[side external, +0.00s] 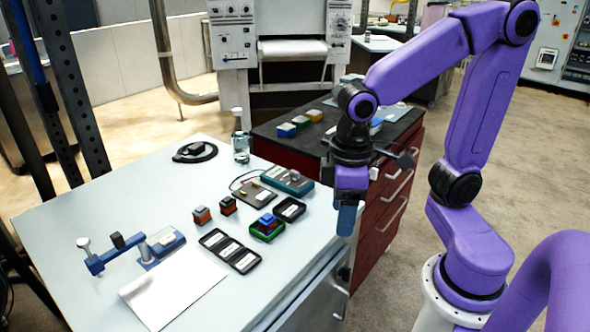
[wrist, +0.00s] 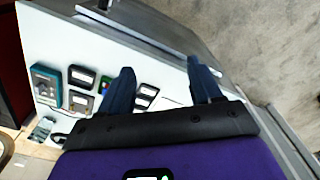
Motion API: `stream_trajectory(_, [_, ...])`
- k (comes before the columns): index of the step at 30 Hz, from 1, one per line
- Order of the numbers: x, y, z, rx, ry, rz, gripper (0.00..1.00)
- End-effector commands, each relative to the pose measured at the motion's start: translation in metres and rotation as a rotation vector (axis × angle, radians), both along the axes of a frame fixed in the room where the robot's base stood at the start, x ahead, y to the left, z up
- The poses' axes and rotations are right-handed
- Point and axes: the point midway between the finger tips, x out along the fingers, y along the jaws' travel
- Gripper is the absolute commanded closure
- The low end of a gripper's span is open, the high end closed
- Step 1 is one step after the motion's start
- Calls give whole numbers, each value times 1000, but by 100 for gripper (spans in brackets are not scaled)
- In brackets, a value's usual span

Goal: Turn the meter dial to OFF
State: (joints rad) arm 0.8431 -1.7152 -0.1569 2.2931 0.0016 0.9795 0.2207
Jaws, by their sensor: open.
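The meter (side external: 288,180) is a teal-edged box with a grey face, lying on the light table near its back right part. It also shows at the left in the wrist view (wrist: 45,84). Its dial is too small to read, so I cannot tell its setting. My gripper (side external: 347,215) points down near the table's right edge, to the right of the meter and apart from it. In the wrist view its two dark blue fingers (wrist: 163,85) are spread with nothing held between them.
A board with wires (side external: 255,193) lies beside the meter. A label tray (side external: 291,209), a green box (side external: 267,230), a black compartment tray (side external: 229,250) and small blocks (side external: 201,215) lie in front. A bottle (side external: 241,145) stands behind. A red cabinet (side external: 395,190) adjoins at right.

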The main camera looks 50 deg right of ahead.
Motion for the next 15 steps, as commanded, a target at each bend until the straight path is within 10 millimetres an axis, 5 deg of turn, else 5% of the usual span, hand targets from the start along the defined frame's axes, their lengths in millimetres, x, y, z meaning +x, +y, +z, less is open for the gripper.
stream_trajectory(8, [105,-8,17,-1,10,-574,36])
stream_trajectory(15, [190,-51,24,0,18,-1065,36])
